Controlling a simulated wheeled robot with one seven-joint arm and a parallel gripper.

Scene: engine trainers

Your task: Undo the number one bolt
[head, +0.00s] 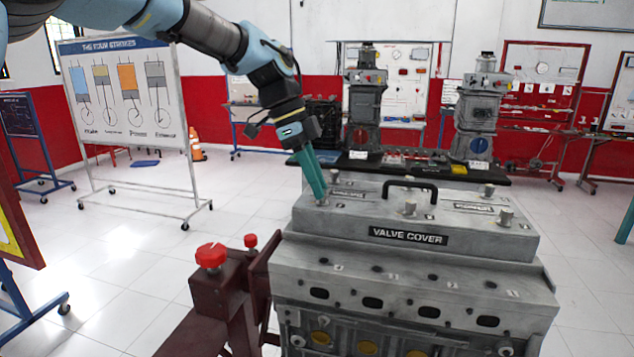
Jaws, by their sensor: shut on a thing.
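The grey valve cover (360,228) sits on top of the engine, with several bolts standing up from it and small number labels too small to read. My gripper (322,198) comes down from the upper left, tilted, its long teal fingers closed at the cover's front left corner. The fingertips are shut on the front left bolt (323,204), which is mostly hidden by them. Other bolts stand free: front middle (410,208), front right (506,216), back right (489,190) and back left (334,176).
A black handle (411,184) arches up from the cover's middle, right of my gripper. A dark red stand with red knobs (211,255) is at the engine's left. A whiteboard (125,95) stands behind left. A black table (430,170) holds other engines behind.

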